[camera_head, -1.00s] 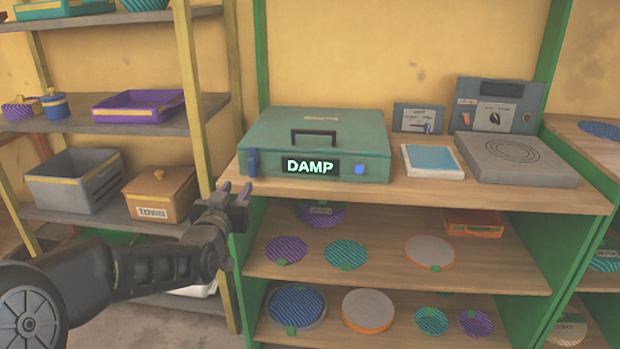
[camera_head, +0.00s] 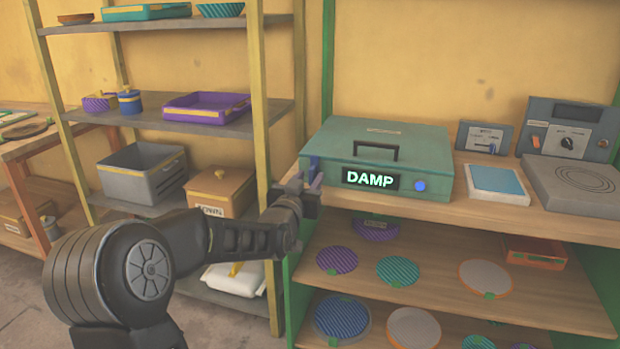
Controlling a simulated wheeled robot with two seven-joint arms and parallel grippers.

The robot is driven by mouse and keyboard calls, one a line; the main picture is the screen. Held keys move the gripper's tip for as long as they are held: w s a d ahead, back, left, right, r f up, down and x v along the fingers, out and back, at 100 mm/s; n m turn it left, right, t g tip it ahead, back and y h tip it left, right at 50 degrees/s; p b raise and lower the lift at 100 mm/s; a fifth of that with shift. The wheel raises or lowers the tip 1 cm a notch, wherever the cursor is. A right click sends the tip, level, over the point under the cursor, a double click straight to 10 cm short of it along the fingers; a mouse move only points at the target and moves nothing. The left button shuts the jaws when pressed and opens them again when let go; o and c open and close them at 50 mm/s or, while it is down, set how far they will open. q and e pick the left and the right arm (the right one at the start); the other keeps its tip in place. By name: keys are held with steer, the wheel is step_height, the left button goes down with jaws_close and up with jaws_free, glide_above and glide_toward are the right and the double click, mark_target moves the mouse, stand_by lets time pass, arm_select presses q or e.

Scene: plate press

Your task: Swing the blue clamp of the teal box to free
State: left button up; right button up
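The teal box (camera_head: 425,142) sits on the top board of the green-framed shelf, lid down, with a dark handle on top. Its front carries a plate that reads DAMP (camera_head: 371,179) and a round blue knob (camera_head: 420,186). The blue clamp (camera_head: 314,165) is at the left end of the box front, upright and partly hidden by my gripper. My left gripper (camera_head: 306,184) is just in front of and below the clamp, its two fingers apart. Whether a finger touches the clamp I cannot tell. My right gripper is not in view.
A blue-topped pad (camera_head: 496,181), a small panel with a switch (camera_head: 485,138) and a grey plate device (camera_head: 575,184) stand right of the box. Lower boards hold round discs. A yellow-posted shelf (camera_head: 262,110) stands close behind my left arm.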

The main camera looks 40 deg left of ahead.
arm_select(q)
steer(key=shift+w+a, duration=0.25)
steer(key=shift+w, duration=0.4)
jaws_close()
